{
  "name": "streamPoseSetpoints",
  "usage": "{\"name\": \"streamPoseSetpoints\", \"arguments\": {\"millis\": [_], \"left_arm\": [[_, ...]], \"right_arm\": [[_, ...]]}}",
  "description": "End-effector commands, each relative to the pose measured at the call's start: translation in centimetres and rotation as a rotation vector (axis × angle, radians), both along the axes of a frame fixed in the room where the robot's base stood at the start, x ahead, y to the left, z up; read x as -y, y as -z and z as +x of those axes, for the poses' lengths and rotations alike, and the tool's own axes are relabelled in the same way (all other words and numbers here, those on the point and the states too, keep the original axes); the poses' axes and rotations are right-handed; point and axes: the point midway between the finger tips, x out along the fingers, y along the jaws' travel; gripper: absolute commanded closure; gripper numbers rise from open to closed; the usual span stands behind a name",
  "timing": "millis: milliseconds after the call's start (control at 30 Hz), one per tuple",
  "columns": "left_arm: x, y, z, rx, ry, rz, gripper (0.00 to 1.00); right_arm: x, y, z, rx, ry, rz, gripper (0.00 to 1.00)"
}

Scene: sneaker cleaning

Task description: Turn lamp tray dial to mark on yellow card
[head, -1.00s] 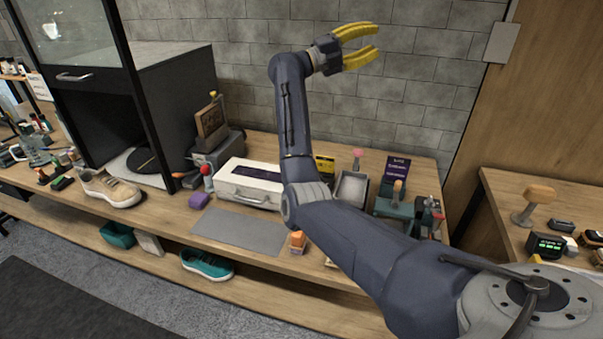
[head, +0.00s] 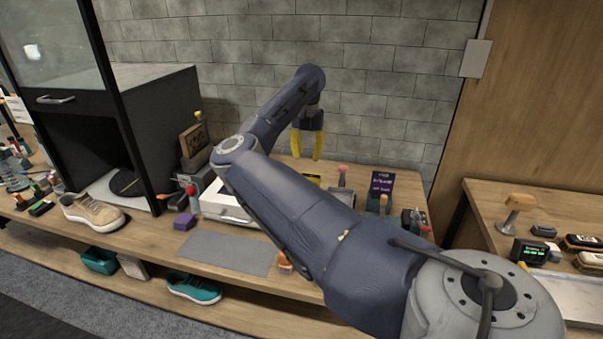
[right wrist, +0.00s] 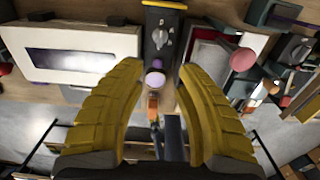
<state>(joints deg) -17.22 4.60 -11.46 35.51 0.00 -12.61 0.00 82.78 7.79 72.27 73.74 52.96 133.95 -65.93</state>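A dark panel with a grey pointer dial (right wrist: 160,38) and pale marks shows ahead of my fingers in the right wrist view. A yellow card (right wrist: 165,4) is at its far end, cut by the frame edge. In the head view a bit of the yellow card (head: 312,179) shows behind my arm; the dial is hidden. My right gripper (head: 307,157) points down above the bench, its yellow fingers apart and empty. In the right wrist view the open right gripper (right wrist: 158,66) has a purple-topped knob (right wrist: 155,79) visible between its fingers. My left gripper is out of view.
A white case (right wrist: 75,52) with a dark window lies left of the panel. A pink knob (right wrist: 243,60) stands to the right. The head view shows a purple sign (head: 381,186), a beige shoe (head: 93,212) and a clear grey mat (head: 228,253).

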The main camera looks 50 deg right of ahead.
Motion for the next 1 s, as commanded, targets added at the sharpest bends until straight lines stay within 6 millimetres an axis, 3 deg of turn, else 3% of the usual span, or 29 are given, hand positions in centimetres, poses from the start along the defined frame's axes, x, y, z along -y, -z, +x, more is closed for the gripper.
{"name": "streamPoseSetpoints", "arguments": {"millis": [167, 700, 1000], "left_arm": [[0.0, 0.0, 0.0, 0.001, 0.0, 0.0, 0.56], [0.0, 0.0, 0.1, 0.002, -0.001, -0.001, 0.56], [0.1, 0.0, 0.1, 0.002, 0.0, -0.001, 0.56]], "right_arm": [[0.0, 2.0, -0.1, -0.002, 0.001, 0.004, 0.67], [0.1, 11.6, -0.2, -0.005, 0.0, -0.001, 0.67], [0.1, 15.6, -0.2, -0.004, 0.0, -0.001, 0.67]]}}
